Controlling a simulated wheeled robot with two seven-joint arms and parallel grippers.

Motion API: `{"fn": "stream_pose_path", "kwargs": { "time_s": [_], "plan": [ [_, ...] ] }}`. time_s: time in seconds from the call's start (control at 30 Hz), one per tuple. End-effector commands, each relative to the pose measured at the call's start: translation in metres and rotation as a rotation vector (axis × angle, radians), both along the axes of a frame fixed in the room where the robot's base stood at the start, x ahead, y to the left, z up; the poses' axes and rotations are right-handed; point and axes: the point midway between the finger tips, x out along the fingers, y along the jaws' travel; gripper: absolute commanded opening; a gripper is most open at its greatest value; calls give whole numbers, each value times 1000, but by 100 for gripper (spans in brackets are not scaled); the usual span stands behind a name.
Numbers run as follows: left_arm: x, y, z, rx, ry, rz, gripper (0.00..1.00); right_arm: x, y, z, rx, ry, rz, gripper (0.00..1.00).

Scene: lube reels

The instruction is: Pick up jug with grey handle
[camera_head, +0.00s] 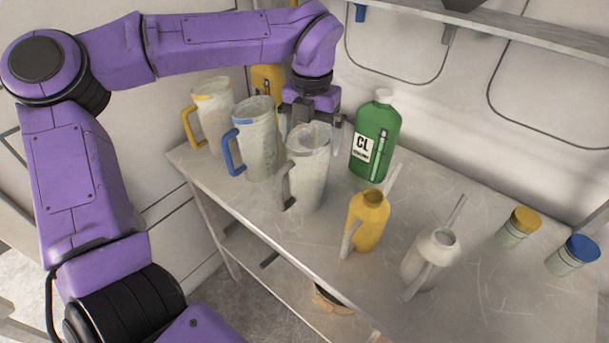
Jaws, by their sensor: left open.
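The jug with the grey handle (308,170) stands upright on the metal table, right of the blue-handled jug. It is pale and translucent, and its dark grey handle (287,186) faces left and front. My left gripper (309,118) is open and points down at the jug's rim from behind. One finger shows at the left of the rim and one at the right. I cannot tell whether the fingers touch the jug. The jug hides part of the fingers. My right gripper is not in view.
A blue-handled jug (256,140) and a yellow-handled jug (213,115) stand to the left. A green bottle (376,135) is close on the right. A yellow can (366,220), a white can (431,258) and two small jars stand further right. A shelf (540,42) hangs above.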

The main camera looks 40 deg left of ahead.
Motion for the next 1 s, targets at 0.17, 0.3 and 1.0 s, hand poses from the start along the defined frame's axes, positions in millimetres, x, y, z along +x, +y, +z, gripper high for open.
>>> {"fn": "stream_pose_path", "kwargs": {
  "time_s": [0.17, 0.3, 1.0],
  "plan": [
    [1, -1, -27, 1, 2, -2, 100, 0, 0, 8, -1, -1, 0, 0],
    [1, -1, -32, 0, -1, -2, 100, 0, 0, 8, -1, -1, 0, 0],
    [2, -1, -24, 1, -2, -3, 21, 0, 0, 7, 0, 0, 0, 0]
  ]
}}
